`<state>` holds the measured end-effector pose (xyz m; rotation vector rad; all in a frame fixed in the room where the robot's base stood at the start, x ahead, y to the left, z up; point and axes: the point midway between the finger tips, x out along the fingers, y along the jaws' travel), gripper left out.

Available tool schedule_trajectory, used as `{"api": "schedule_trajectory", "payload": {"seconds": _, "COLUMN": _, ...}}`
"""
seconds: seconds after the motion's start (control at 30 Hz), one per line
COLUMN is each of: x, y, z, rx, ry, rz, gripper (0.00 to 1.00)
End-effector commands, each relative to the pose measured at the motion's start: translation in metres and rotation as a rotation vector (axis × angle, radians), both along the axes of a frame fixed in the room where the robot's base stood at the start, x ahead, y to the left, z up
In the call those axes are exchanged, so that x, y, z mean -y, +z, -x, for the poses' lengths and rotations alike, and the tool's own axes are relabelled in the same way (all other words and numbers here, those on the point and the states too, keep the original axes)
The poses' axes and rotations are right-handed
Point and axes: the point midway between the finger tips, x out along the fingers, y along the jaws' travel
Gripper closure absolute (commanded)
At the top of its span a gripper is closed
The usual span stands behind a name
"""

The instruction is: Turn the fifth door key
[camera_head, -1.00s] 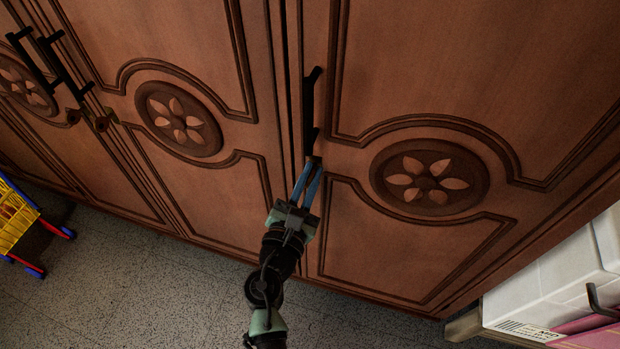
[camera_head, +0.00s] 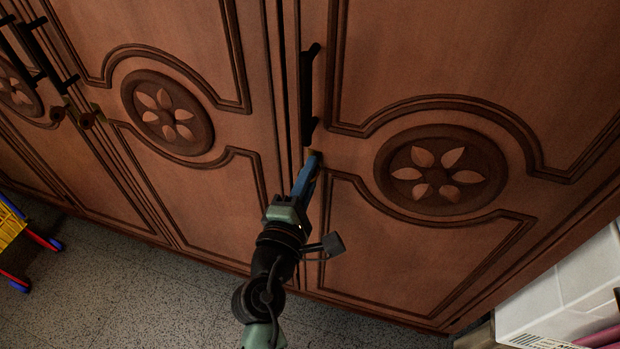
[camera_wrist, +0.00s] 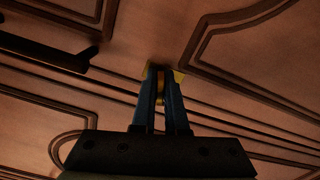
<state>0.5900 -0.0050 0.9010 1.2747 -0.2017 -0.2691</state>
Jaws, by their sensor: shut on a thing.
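The fifth door (camera_head: 440,90) is the wooden panel door with a carved flower at the right, and it looks closed. Its black bar handle (camera_head: 308,95) stands upright along its left edge. The key (camera_wrist: 160,92) is a small golden piece just below the handle, mostly hidden between my fingers. A yellow lock plate (camera_wrist: 179,76) shows around it in the wrist view. My gripper (camera_head: 313,160) has its blue fingers shut on the key, with the fingertips close to the door face. In the wrist view my gripper (camera_wrist: 160,75) reaches the lock from below.
More wooden doors with carved flowers (camera_head: 167,112) run to the left, with black handles and small keys (camera_head: 88,119). A yellow toy cart (camera_head: 12,228) stands at the far left. White boxes (camera_head: 575,285) stand at the lower right. The speckled floor (camera_head: 130,290) is open in front.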

Motion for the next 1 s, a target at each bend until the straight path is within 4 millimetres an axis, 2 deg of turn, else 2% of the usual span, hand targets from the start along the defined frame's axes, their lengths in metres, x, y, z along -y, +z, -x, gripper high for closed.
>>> {"api": "schedule_trajectory", "payload": {"seconds": 0.4, "x": 0.0003, "y": -0.0022, "z": -0.0001, "rx": 0.076, "ry": -0.001, "rz": -0.234, "gripper": 1.00}}
{"api": "schedule_trajectory", "payload": {"seconds": 1.0, "x": 0.0004, "y": -0.0007, "z": -0.0001, "rx": 0.093, "ry": -0.001, "rz": -0.287, "gripper": 1.00}}
